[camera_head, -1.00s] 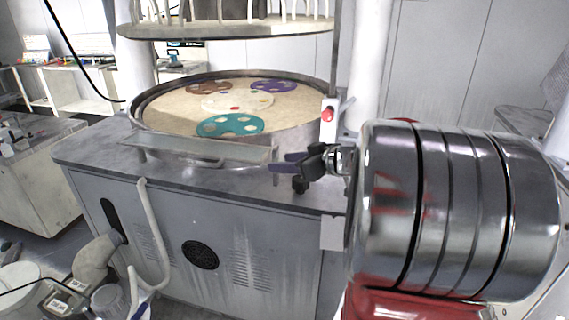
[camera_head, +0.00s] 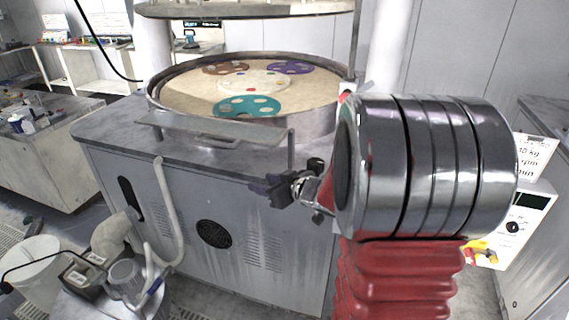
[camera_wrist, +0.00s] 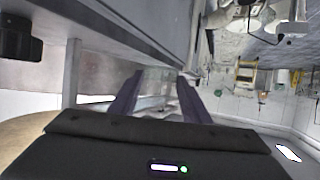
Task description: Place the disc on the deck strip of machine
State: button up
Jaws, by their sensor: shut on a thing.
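My gripper (camera_head: 262,188) is in front of the polishing machine's cabinet (camera_head: 170,215), just below the front edge of its deck, with its fingers pointing left. In the wrist view, the fingers of my gripper (camera_wrist: 159,82) are shut on a thin, pale disc (camera_wrist: 156,88) that hardly shows between them. The disc cannot be made out in the head view. The machine's grey deck (camera_head: 105,130) runs around the round platen basin (camera_head: 160,98). A raised flat metal strip (camera_head: 205,128) stands on legs at the deck's front.
Teal (camera_head: 247,106), purple (camera_head: 291,67) and brown (camera_head: 225,68) carriers lie on the beige platen. An upper plate (camera_head: 250,8) hangs above. A hose (camera_head: 170,205) runs down the cabinet front. A bucket and a jar (camera_head: 125,275) stand at lower left. A machine with a display (camera_head: 530,200) stands at right.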

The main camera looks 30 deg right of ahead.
jog(key=a+f+n+y, duration=0.1)
jog(key=a+f, duration=0.4)
jog(key=a, duration=0.6)
jog(key=shift+w+a+f+y, duration=0.3)
jog(key=shift+a+f, duration=0.1)
